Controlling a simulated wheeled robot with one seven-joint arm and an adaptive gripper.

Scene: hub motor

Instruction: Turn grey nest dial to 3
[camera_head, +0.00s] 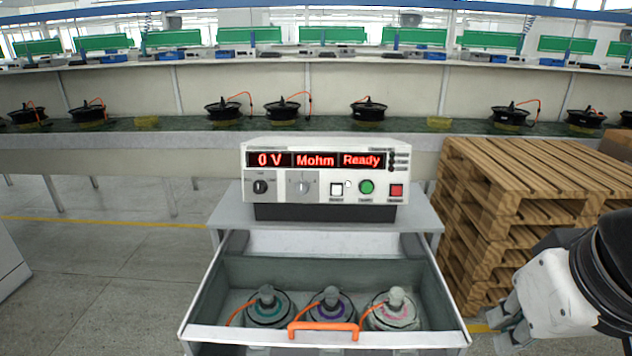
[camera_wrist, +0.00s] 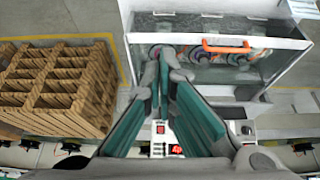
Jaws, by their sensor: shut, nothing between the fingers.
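The grey dial (camera_head: 304,187) is on the front panel of a white tester (camera_head: 420,160), under the red display reading "0 V", "Mohm", "Ready". A black knob (camera_head: 260,187) is to its left. The dial's setting is too small to read. My gripper (camera_head: 503,328) is at the lower right, well away from the tester, near the pallets. In the wrist view my gripper (camera_wrist: 163,52) shows its fingers together with nothing between them. The tester's red button (camera_wrist: 160,128) shows between the finger links there; the grey dial is not clear in that view.
An open drawer (camera_head: 205,300) below the tester holds three hub motors and has an orange handle (camera_head: 323,327). Stacked wooden pallets (camera_head: 530,180) stand to the right. A long bench (camera_head: 130,145) with several motors runs behind.

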